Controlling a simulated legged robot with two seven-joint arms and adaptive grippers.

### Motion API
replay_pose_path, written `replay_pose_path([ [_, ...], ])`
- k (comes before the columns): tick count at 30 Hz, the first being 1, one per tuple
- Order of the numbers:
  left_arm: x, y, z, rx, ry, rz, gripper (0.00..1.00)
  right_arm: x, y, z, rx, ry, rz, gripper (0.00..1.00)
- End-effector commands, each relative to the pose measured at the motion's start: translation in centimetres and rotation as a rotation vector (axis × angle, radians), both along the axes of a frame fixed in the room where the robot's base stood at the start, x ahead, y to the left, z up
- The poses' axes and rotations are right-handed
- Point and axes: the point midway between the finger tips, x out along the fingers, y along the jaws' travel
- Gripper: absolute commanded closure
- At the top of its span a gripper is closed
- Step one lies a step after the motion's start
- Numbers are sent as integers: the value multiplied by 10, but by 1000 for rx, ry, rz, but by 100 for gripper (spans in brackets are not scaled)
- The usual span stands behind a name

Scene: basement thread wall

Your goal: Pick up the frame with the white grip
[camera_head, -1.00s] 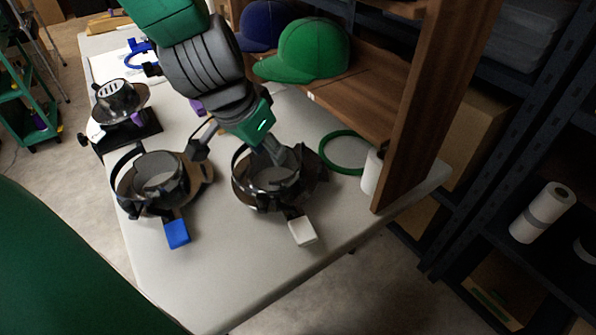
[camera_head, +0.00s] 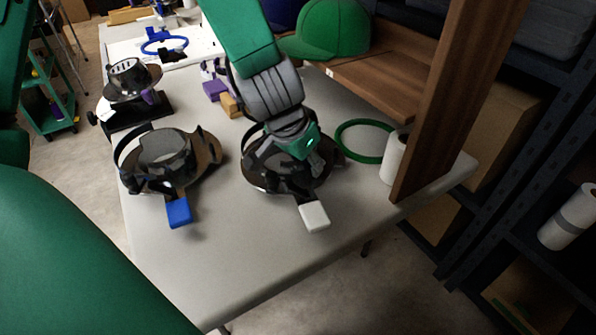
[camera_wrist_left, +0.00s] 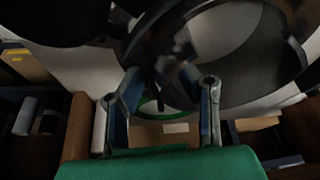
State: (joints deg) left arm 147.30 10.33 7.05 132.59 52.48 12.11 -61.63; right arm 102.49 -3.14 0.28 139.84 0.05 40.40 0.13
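The frame with the white grip (camera_head: 313,216) is a dark ring-shaped frame on the light table, with its grip toward the near edge. My left gripper (camera_head: 312,172) reaches down over this frame and hides part of its ring and middle. In the left wrist view, the left gripper (camera_wrist_left: 163,82) has its two fingers apart. The frame's dark ring (camera_wrist_left: 133,40) shows just beyond the fingertips, and a dark part lies between them; I cannot tell whether they touch. A similar frame with a blue grip (camera_head: 179,211) lies to the left. My right gripper is not in view.
A wooden shelf (camera_head: 440,110) with a green cap (camera_head: 332,30) stands at the right. A green ring (camera_head: 346,150) and a white cylinder (camera_head: 393,160) are near its base. A dark stand (camera_head: 135,108) is at the left. The table's near part (camera_head: 235,265) is clear.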

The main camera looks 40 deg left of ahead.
Motion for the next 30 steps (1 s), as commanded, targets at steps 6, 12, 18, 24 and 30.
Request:
replay_pose_path([
  [6, 1, 1, -2, -2, -1, 1, 70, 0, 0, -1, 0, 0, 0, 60],
  [12, 1, 1, -2, -2, -1, 1, 100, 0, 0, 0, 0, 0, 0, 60],
  [18, 2, 1, -2, -1, -2, 2, 100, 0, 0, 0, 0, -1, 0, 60],
  [24, 2, 2, 5, 0, -2, 1, 100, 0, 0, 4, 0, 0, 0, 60],
  [30, 2, 2, 43, 2, -5, 0, 100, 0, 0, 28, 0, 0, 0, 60],
])
